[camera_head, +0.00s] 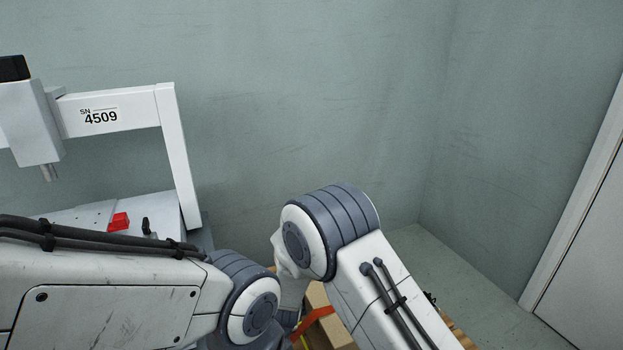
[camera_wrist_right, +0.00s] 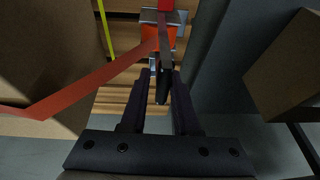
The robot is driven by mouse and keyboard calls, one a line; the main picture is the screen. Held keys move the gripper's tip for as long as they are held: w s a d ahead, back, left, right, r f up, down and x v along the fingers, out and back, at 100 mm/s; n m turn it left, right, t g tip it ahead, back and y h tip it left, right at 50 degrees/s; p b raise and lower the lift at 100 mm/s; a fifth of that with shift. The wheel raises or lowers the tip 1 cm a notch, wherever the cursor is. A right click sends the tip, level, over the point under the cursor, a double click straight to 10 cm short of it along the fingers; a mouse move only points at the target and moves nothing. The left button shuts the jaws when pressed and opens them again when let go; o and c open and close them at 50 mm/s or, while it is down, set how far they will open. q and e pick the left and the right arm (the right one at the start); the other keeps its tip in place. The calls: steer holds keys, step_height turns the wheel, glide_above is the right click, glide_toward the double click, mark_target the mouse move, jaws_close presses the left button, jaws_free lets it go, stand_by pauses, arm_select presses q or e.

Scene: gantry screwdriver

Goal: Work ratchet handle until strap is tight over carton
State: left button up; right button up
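In the right wrist view, the ratchet (camera_wrist_right: 158,38) is a grey and orange-red buckle. Its dark handle (camera_wrist_right: 163,85) reaches down between the two fingers of my right gripper (camera_wrist_right: 162,80). The fingers stand apart on either side of it; whether both touch it is unclear. The red strap (camera_wrist_right: 85,88) runs left from the ratchet past the brown carton (camera_wrist_right: 35,60). In the head view, parts of the carton (camera_head: 318,297) and strap (camera_head: 318,316) show between my arms. My arms hide the ratchet and right gripper there, and my left gripper is not seen.
A wooden pallet (camera_wrist_right: 120,38) lies under the load, with a yellow band (camera_wrist_right: 104,28) nearby. Another brown box (camera_wrist_right: 290,68) is at the right in the wrist view. A white gantry (camera_head: 110,112) with red block (camera_head: 119,221) stands at the left, and a door (camera_head: 590,270) at the right.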

steer(key=shift+d, duration=0.15)
steer(key=d+p, duration=0.1)
steer(key=w+d+p, duration=0.1)
steer(key=shift+w+d+f+h+p, duration=0.1)
steer(key=shift+d+f+h+p, duration=0.1)
steer(key=shift+h+p, duration=0.1)
stand_by(0.4)
